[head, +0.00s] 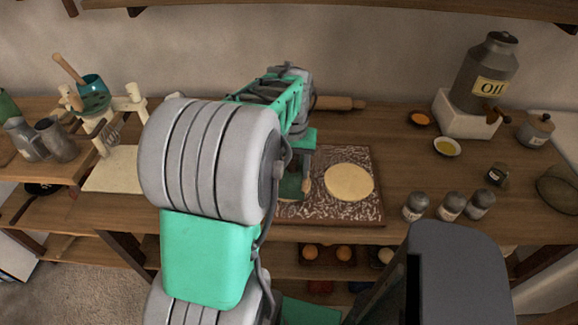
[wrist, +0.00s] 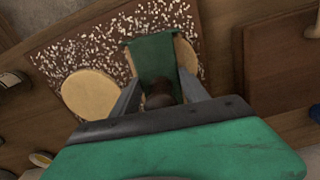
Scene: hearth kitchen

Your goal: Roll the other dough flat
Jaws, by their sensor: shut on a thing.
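A flat round dough (head: 349,182) lies on the right of a dark floured board (head: 330,214); it also shows in the wrist view (wrist: 90,93). The other dough (wrist: 188,58) is a pale piece on the same board, mostly hidden by what I hold. My gripper (wrist: 159,78) is shut on a dark green flat-faced tool (wrist: 153,52) with a rounded brown part between the fingers, over the other dough. I cannot tell whether the tool touches the dough. A wooden rolling pin (head: 342,103) lies at the back of the counter, away from my gripper.
Several shakers (head: 450,206) stand right of the board. A mortar (head: 93,92) and metal jugs (head: 57,140) are at left. Counter between board and bowl is clear.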

